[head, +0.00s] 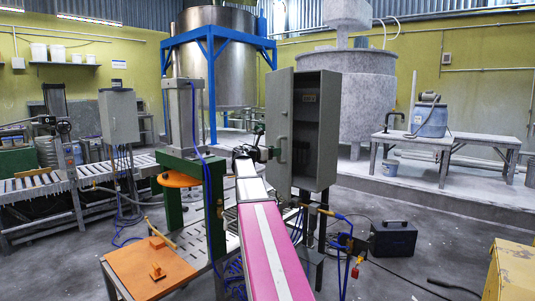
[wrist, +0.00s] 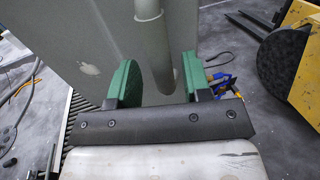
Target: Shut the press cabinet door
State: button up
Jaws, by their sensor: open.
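The press cabinet (head: 318,88) is a grey upright box on legs. Its door (head: 280,95) stands open on the left side, and the dark inside with shelves shows. A bar handle (head: 281,150) is on the door. My gripper (head: 264,148) is at the lower part of the door, close to the handle. In the wrist view my gripper (wrist: 158,82) is open, with green pads apart. The grey handle bar (wrist: 158,50) runs between the pads, in front of the door panel (wrist: 85,50). Whether the pads touch the bar I cannot tell.
A green press frame (head: 215,185) with a round orange plate stands left of my arm. An orange table (head: 150,265) is at the lower left. A black case (head: 393,238) lies on the floor to the right, with cables near it.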

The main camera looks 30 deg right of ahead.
jog(key=shift+w+d, duration=0.2)
jog(key=shift+d, duration=1.05)
jog(key=shift+a, duration=0.1)
jog(key=c, duration=0.8)
jog(key=shift+o, duration=0.3)
jog(key=s+d, duration=0.1)
jog(key=d, duration=0.7)
jog(key=shift+s, duration=0.15)
jog(key=d, duration=0.7)
jog(key=shift+w+d, duration=0.3)
jog(key=shift+d, duration=0.2)
jog(key=shift+w+d, duration=0.15)
jog(key=shift+d, duration=0.5)
jog(key=o, duration=0.9)
